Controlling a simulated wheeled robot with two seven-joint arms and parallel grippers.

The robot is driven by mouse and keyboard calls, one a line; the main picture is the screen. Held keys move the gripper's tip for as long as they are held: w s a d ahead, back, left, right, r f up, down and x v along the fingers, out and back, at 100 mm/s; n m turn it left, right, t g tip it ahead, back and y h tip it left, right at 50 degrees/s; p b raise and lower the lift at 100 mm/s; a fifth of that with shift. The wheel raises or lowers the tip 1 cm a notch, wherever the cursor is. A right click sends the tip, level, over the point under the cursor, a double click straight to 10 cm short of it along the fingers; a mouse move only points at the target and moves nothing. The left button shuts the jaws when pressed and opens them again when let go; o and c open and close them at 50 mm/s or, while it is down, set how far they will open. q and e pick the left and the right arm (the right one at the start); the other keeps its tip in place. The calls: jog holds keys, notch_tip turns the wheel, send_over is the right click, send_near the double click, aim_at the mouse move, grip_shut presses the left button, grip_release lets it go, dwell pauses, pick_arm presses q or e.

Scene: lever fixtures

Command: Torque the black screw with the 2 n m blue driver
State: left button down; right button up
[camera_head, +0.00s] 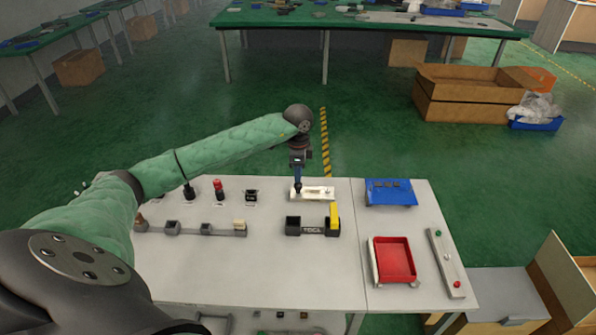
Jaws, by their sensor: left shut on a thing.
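My left gripper (299,160) hangs pointing down over the back middle of the table. It is shut on a dark blue driver (298,176), held upright. The driver's lower end is at the left part of a white fixture (318,193). I cannot tell whether it touches. The black screw is too small or hidden to make out. A dark tool holder (312,231) stands just in front of the fixture, with a yellow piece (334,214) at its right end. My right gripper is not in view.
Left of the fixture stand a red-topped knob (218,186) and a black box (251,196), with a grey rail (190,230) in front. To the right are a blue stand (390,190), a red tray (394,258) and a bar with buttons (445,262). The table's front middle is clear.

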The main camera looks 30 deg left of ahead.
pick_arm(q)
jog(key=shift+f, duration=0.2)
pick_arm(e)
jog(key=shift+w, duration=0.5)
pick_arm(q)
jog(key=shift+f+b, duration=0.45)
jog(key=shift+f, duration=0.15)
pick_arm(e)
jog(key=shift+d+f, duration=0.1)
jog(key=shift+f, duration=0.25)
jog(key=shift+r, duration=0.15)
